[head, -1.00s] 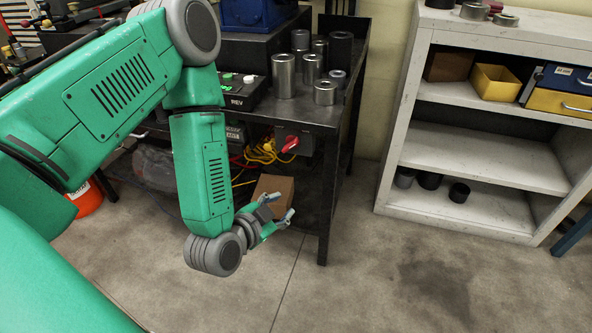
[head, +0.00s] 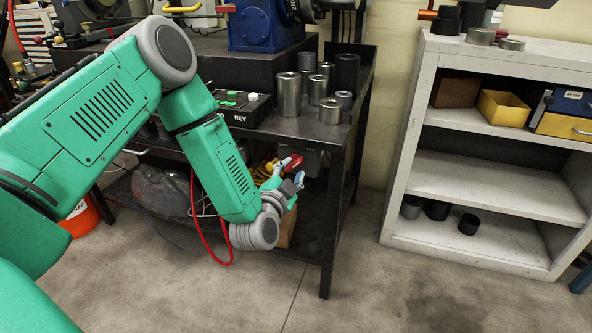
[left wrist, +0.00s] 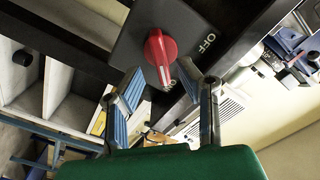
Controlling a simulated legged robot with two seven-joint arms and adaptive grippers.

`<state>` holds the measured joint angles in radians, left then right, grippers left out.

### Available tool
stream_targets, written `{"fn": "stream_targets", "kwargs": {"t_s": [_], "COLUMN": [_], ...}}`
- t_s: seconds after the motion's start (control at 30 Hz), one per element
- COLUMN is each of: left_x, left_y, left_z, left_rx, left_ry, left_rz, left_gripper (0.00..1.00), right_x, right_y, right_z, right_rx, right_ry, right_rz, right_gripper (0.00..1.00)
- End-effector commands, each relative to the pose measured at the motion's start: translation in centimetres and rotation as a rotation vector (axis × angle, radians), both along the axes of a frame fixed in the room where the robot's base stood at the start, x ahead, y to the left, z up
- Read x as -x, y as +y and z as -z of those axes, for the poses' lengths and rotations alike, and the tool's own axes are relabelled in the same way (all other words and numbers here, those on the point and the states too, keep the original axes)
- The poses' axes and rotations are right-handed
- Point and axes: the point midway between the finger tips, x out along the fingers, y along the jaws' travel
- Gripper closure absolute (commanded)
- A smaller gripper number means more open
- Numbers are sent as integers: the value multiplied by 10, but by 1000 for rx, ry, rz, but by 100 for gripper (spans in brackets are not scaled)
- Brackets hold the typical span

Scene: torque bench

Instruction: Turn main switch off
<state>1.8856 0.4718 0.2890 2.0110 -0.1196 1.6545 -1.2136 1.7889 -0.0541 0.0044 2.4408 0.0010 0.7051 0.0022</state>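The main switch is a red rotary knob (left wrist: 159,52) on a dark grey box (left wrist: 133,38), seen close in the left wrist view. "OFF" is printed beside the knob, and what looks like "ON" sits near its lower end, where its white mark points. In the head view the knob (head: 289,162) shows under the bench top, partly behind my gripper. My left gripper (left wrist: 162,78) is open, its two blue-padded fingers apart on either side of the knob's lower end. I cannot tell whether they touch it. It also shows in the head view (head: 291,181). My right gripper is not in view.
The dark bench (head: 318,128) overhangs the switch box and carries several metal cylinders and a control panel (head: 241,108). A bench leg (head: 331,225) stands just right of my gripper. A white shelf (head: 480,150) stands farther right, with clear floor between.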

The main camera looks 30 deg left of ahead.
Motion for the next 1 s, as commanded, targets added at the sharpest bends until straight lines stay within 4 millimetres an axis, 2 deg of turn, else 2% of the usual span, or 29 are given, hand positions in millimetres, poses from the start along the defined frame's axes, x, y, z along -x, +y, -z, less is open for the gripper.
{"fn": "stream_targets", "kwargs": {"t_s": [0.2, 0.53, 0.6, 0.63, 1.0], "left_x": [-20, -23, -23, -23, -22], "left_y": [4, 3, 4, 4, 6], "left_z": [0, -1, -1, -1, 2], "left_rx": [-2, -3, -2, -2, 19], "left_ry": [-1, 1, 0, 0, 3], "left_rz": [0, 0, 0, 0, -2], "left_gripper": [69, 69, 94, 100, 100], "right_x": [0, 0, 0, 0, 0], "right_y": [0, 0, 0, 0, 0], "right_z": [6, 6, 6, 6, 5], "right_rx": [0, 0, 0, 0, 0], "right_ry": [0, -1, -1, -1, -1], "right_rz": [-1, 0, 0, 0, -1], "right_gripper": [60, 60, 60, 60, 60]}}
